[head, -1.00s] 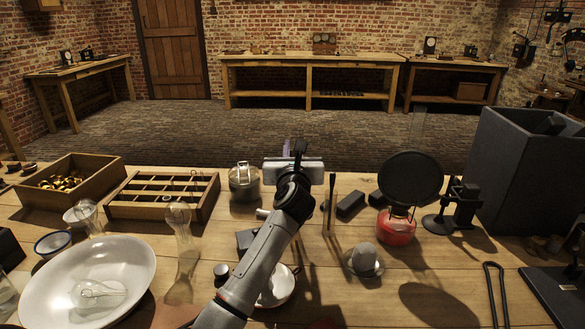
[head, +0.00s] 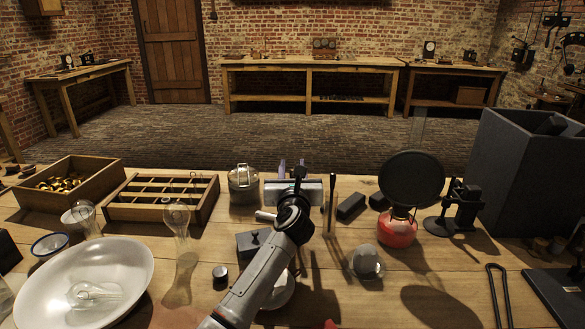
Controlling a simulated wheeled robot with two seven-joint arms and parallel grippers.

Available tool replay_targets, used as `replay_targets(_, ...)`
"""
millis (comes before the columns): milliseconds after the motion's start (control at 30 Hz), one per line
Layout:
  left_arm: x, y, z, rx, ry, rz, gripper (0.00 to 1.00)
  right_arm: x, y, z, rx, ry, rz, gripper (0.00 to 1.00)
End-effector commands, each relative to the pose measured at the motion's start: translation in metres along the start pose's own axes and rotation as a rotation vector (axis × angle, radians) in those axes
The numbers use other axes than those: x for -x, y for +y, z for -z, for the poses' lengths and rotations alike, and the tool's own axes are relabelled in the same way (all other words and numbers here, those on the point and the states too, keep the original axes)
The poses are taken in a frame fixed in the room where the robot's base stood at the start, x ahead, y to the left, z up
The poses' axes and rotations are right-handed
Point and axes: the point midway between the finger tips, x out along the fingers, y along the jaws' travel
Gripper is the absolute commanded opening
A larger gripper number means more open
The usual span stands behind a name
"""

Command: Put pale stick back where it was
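My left arm reaches in from the bottom, and my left gripper (head: 292,168) points away from me over the far side of the workbench. Its wide grey body and wrist hide most of the space before it. Two short finger tips show above the body, with a small gap between them; whether anything thin is held there is hidden. I cannot make out a pale stick. A dark upright rod (head: 331,205) stands just right of the gripper. My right gripper is out of view.
A slotted wooden tray (head: 113,211) and a lidded glass jar (head: 243,185) are left of the gripper. A red burner (head: 397,230) with a black disc, dark blocks (head: 351,206) and a glass dome (head: 367,263) are right. A large white dish (head: 135,262) fills the front left.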

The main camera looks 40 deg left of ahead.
Motion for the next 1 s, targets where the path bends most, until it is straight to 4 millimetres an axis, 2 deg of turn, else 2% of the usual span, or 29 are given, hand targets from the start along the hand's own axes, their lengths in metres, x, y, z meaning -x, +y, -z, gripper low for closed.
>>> replay_targets(167,0.0,0.0,-0.001,0.0,0.0,-0.001,0.29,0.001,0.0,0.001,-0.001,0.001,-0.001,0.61)
replay_targets(267,0.0,0.001,-0.008,-0.001,-0.002,-0.001,0.29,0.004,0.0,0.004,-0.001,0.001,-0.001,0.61)
replay_targets(467,0.032,0.0,-0.004,0.002,0.002,0.001,0.29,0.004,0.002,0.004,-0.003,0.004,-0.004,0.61)
replay_targets(600,0.064,0.0,-0.004,0.003,0.002,0.0,0.29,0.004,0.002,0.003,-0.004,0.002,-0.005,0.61)
replay_targets(800,0.101,0.0,-0.004,0.001,0.001,0.001,0.29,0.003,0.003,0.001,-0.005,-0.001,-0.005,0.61)
replay_targets(1000,0.118,0.0,-0.004,0.0,0.0,-0.001,0.29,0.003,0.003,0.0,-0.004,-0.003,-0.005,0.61)
